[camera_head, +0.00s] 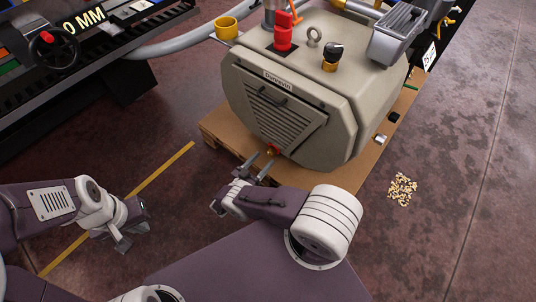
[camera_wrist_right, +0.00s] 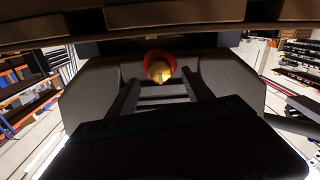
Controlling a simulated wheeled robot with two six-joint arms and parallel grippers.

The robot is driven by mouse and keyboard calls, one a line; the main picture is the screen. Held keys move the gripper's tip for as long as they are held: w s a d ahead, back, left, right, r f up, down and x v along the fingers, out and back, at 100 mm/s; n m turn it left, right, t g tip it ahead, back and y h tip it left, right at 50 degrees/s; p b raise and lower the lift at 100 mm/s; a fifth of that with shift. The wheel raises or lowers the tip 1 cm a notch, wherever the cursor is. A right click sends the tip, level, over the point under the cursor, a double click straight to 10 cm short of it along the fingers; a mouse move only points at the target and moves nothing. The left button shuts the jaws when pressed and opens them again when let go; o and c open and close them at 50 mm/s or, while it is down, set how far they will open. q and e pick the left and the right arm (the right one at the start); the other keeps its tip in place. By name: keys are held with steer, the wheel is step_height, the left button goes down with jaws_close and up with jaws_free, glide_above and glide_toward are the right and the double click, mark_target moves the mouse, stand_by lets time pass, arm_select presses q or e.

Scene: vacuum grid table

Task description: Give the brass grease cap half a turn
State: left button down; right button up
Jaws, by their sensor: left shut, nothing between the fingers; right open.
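The brass grease cap (camera_head: 271,151) is small, with red around it, low on the front of the beige pump housing (camera_head: 345,126). In the right wrist view the cap (camera_wrist_right: 159,72) is a rounded gold knob in front of a red ring. My right gripper (camera_head: 261,163) is open, its fingers pointing at the cap from just in front. In the right wrist view the cap shows between the open finger tips (camera_wrist_right: 160,88), beyond them; contact cannot be made out. My left gripper (camera_head: 124,244) is shut and empty, low at the left, well away from the housing.
The housing stands on a wooden pallet (camera_head: 378,160). A yellow cup (camera_head: 226,29) sits at its upper left, a grey tray (camera_head: 398,34) at its upper right. A pile of pale pellets (camera_head: 402,189) lies on the floor at right. A dark machine bed (camera_head: 95,64) is at upper left.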

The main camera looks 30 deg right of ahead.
steer(key=v, duration=0.4)
steer(key=shift+s+a, duration=0.1)
stand_by(0.3)
step_height(320, 180, up, 15)
steer(key=s+n+g+y+p, duration=0.1)
steer(key=n+g+y+p, duration=0.35)
steer(key=g+y, duration=0.4)
steer(key=s+a+r+n+t+y+p, duration=0.1)
steer(key=s+r+n+y+p, duration=0.2)
steer(key=s+r, duration=0.55)
steer(key=s+a+r+n+t+y+p, duration=0.15)
steer(key=s+r+n+y, duration=0.3)
steer(key=r, duration=0.75)
step_height(320, 180, up, 36)
steer(key=p, duration=3.6)
steer(key=shift+s+a+m+y, duration=0.2)
steer(key=shift+s+m+y, duration=0.1)
steer(key=shift+s+m, duration=0.1)
